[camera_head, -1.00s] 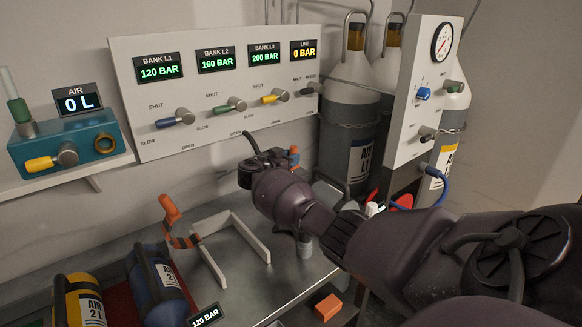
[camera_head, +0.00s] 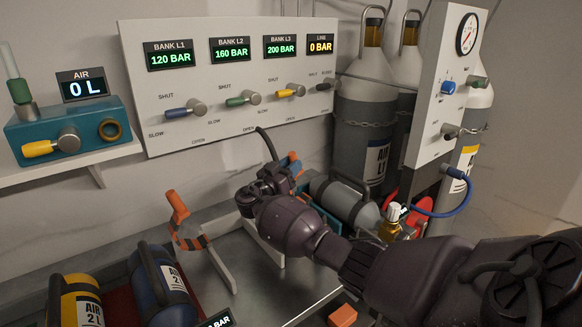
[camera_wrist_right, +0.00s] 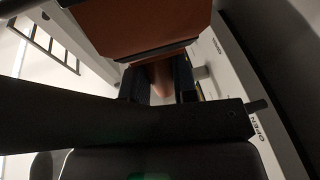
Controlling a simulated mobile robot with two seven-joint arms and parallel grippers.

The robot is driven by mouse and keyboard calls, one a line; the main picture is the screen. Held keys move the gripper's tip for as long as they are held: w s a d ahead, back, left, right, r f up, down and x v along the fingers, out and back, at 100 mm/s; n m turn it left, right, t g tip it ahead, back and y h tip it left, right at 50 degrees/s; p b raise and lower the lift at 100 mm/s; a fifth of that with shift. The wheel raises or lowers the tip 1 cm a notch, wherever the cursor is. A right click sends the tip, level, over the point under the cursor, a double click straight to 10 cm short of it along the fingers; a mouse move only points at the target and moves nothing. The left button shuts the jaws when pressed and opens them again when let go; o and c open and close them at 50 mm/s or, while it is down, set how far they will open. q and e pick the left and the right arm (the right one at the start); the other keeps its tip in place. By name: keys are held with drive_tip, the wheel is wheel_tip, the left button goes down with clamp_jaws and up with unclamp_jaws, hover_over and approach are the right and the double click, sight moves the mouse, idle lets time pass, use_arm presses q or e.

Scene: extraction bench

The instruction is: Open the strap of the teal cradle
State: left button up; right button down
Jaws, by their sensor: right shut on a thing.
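The teal cradle (camera_head: 326,222) stands on the steel bench right of centre in the head view, with a grey cylinder (camera_head: 343,203) lying by it. My right gripper and arm hide much of the cradle. An orange strap tab with a blue part (camera_head: 293,161) rises just behind my right gripper (camera_head: 279,180). In the wrist view an orange-brown piece (camera_wrist_right: 162,78) sits between the dark fingers, and a larger orange-brown block (camera_wrist_right: 150,28) fills the top. My right gripper is shut on this piece, which looks like the strap. My left gripper is out of view.
A pale cradle with an orange-and-black strap (camera_head: 182,222) stands to the left. Yellow (camera_head: 78,302) and blue (camera_head: 160,285) cylinders lie at front left. The valve panel (camera_head: 228,120) is behind. A brass-and-white valve (camera_head: 391,222) is on the right.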

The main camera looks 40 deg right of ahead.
drive_tip(key=shift+f, duration=0.1)
drive_tip(key=c, duration=0.9)
unclamp_jaws()
drive_tip(key=shift+a, duration=0.1)
drive_tip(key=shift+a, duration=0.1)
drive_tip(key=s+a, duration=0.1)
drive_tip(key=a, duration=1.3)
drive_tip(key=shift+s+a+f, duration=0.2)
drive_tip(key=shift+a+f, duration=0.15)
